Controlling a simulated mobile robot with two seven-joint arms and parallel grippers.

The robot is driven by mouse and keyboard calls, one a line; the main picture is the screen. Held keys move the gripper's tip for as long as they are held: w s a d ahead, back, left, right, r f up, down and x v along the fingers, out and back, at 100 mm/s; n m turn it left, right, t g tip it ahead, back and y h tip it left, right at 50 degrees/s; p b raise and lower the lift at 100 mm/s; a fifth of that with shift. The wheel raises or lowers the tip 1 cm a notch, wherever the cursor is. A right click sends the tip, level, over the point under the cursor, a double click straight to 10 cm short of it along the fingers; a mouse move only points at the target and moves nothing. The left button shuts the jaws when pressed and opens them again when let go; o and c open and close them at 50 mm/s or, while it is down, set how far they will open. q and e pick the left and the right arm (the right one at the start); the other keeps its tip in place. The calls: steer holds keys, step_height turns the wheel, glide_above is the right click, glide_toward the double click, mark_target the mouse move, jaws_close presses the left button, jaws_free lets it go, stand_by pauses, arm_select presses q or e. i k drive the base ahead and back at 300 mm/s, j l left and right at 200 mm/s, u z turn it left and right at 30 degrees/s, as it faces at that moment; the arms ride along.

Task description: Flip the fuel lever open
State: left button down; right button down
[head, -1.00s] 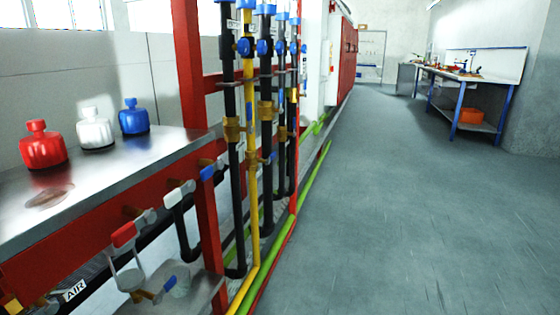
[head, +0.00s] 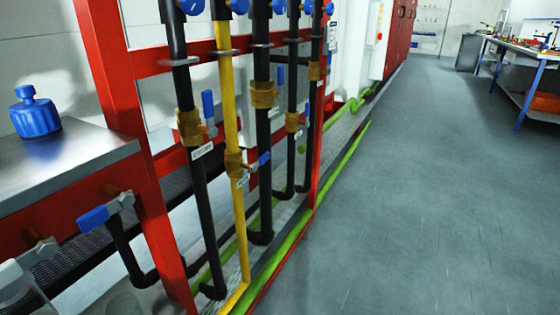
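Several valves with levers show in the head view, and their labels are too small to read, so I cannot tell which lever is the fuel one. The yellow pipe (head: 230,110) has a brass valve with a blue lever (head: 258,162) sticking out to the right and tilted. On the black pipe left of it, a blue lever (head: 208,106) stands upright beside a brass valve (head: 191,127). Another blue lever (head: 93,217) sits on a valve at the red bench frame, lower left. Neither of my grippers is in view.
A red frame (head: 112,95) carries the pipes. A blue bottle (head: 36,113) stands on the metal bench top (head: 70,162) at the left. Green pipes (head: 335,175) run low along the floor. The grey floor (head: 410,200) at the right is clear up to a workbench (head: 525,75).

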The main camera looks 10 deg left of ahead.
mark_target(253, 167)
steer(key=i+l+u, duration=0.1)
steer(key=i+l, duration=0.9)
steer(key=i, duration=0.15)
